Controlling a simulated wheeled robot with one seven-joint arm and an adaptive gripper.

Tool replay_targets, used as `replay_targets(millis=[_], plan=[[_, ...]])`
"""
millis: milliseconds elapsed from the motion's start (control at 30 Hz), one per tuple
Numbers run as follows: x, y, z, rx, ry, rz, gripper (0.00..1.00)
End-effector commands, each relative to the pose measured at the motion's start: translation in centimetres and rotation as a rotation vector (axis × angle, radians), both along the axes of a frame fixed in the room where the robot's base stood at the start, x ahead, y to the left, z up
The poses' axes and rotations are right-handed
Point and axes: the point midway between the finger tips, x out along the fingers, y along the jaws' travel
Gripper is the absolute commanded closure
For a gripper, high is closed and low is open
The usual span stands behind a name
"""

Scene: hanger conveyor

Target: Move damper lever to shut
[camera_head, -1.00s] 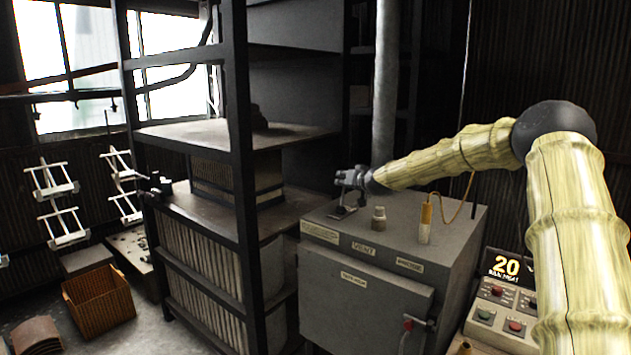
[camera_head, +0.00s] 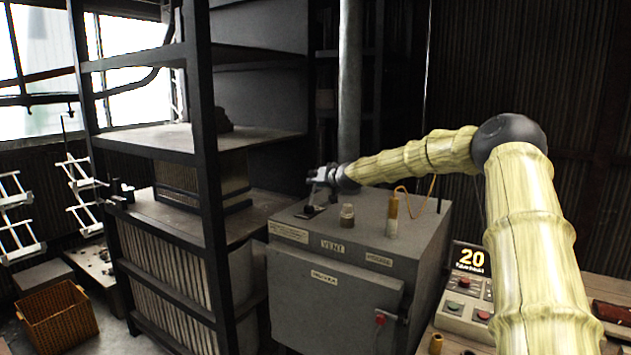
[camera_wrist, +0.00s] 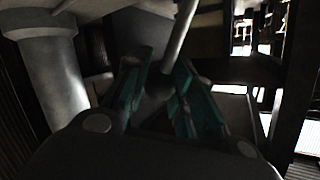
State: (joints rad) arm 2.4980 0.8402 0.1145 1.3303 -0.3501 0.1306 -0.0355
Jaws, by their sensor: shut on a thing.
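My gripper (camera_head: 316,178) is above the back left part of the grey cabinet's top (camera_head: 402,212). In the wrist view its teal-padded fingers (camera_wrist: 160,86) are shut around a thin pale rod, which I take to be the damper lever (camera_wrist: 181,36). The rod leans and runs up out of that picture. In the head view the gripper hides most of the lever, and a dark slot plate (camera_head: 308,212) shows just below it. I cannot read any open or shut marking for the lever.
A short pale knob (camera_head: 347,216) and an orange-topped post (camera_head: 393,216) stand right of the gripper on the cabinet. A vertical pipe (camera_head: 349,90) rises behind. A dark shelf frame (camera_head: 205,150) is at left. A control box (camera_head: 466,298) stands at right.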

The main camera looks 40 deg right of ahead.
Motion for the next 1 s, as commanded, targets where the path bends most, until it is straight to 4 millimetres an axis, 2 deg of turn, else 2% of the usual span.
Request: replay_targets(millis=[200,233,333,733,1000], plan=[[-0.1,-0.1,-0.4,0.0,0.004,-0.002,1.0],[-0.1,-0.1,-0.4,0.0,0.005,-0.001,0.7],[0.0,0.0,-0.4,0.001,0.004,0.0,0.51],[-0.1,0.4,-0.1,-0.001,0.003,0.002,0.51],[-1.9,0.4,0.5,0.001,0.001,0.002,0.51]])
